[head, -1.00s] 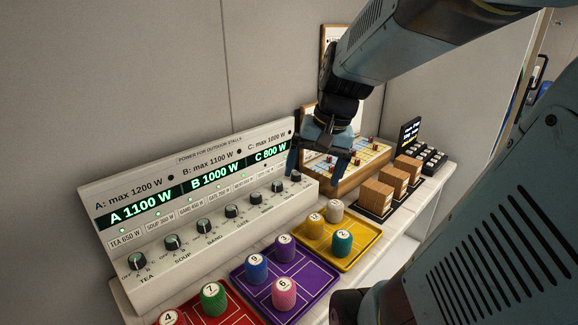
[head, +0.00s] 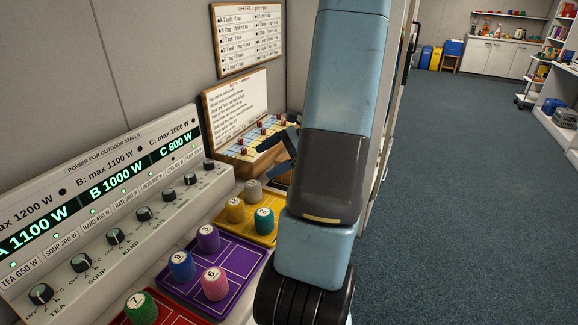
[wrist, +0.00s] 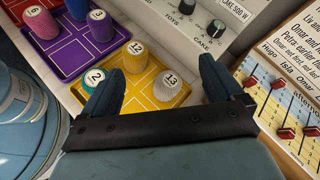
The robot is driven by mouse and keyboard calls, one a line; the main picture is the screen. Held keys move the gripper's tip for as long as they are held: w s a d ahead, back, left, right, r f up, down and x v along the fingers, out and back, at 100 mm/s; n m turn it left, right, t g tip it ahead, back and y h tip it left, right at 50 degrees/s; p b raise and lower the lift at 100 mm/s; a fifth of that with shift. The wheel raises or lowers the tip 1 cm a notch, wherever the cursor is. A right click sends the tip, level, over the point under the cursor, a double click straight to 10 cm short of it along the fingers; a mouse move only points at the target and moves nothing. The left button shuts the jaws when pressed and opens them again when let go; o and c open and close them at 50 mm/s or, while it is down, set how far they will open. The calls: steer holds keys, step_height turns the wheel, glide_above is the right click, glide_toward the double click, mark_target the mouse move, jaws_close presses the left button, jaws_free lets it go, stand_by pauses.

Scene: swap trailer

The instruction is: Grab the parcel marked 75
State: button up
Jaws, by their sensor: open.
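No parcel shows in the current frames; my own arm covers the part of the counter beyond the slider board in the head view. My gripper (head: 283,150) is partly visible in the head view, beside the slider board (head: 240,162), with its wrist hidden behind my arm. In the wrist view my gripper (wrist: 163,88) has its two dark fingers wide apart with nothing held between them. A grey peg marked 13 (wrist: 167,86) and the yellow tray (wrist: 140,97) show beyond the finger gap.
The power panel (head: 105,215) stands along the wall. The purple tray (head: 240,262) and red tray (head: 178,312) hold numbered pegs in front of it. Notice boards (head: 248,38) hang behind the slider board. Open blue floor (head: 460,190) lies to the right.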

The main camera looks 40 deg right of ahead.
steer(key=s+d+f+m+t+h, duration=0.25)
steer(key=d+f+m+t, duration=0.3)
steer(key=d, duration=0.35)
steer(key=s+d+f+m+t+h, duration=0.1)
steer(key=s+d+f+m+t, duration=0.35)
steer(key=d, duration=0.55)
steer(key=shift+m, duration=0.9)
steer(key=x, duration=0.6)
steer(key=r+x, duration=0.1)
steer(key=x, duration=0.2)
steer(key=shift+w, duration=0.45)
steer(key=shift+a+r+x, duration=0.15)
steer(key=shift+x, duration=1.15)
steer(key=shift+a+r+x, duration=0.1)
steer(key=shift+r+x, duration=0.05)
steer(key=shift+x, duration=1.15)
steer(key=shift+s, duration=0.1)
steer(key=c, duration=1.1)
steer(key=shift+r, duration=0.1)
steer(key=shift+c, duration=0.2)
